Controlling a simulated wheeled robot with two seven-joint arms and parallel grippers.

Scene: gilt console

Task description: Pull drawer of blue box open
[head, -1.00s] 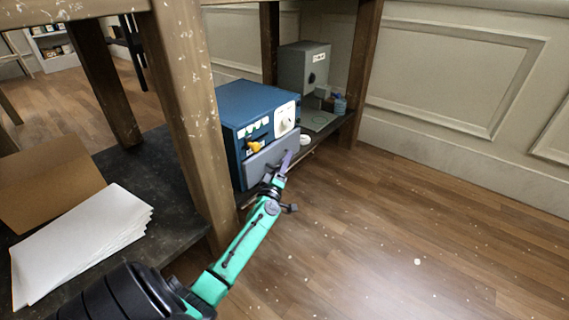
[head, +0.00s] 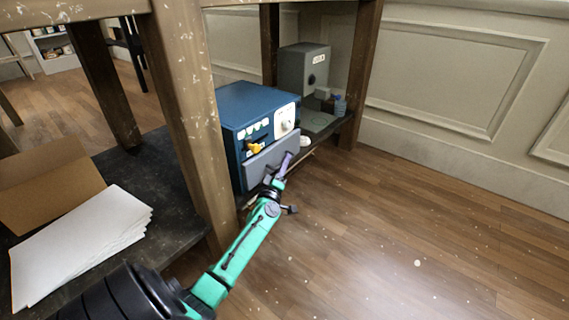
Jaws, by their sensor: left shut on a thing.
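The blue box (head: 245,103) stands on the low shelf under the table. Its front has a white panel with a round knob, a row of green marks and a yellow-orange part. The grey drawer front (head: 262,168) is at the lower part of the box's front. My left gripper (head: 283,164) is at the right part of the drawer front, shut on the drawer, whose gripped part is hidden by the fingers. I cannot tell how far the drawer stands out. My right gripper is not in view.
A wooden table leg (head: 190,110) stands just left of the blue box. A grey box (head: 303,68) stands behind it on the shelf. A paper stack (head: 80,240) and a cardboard box (head: 50,182) lie at left. The floor at right is clear.

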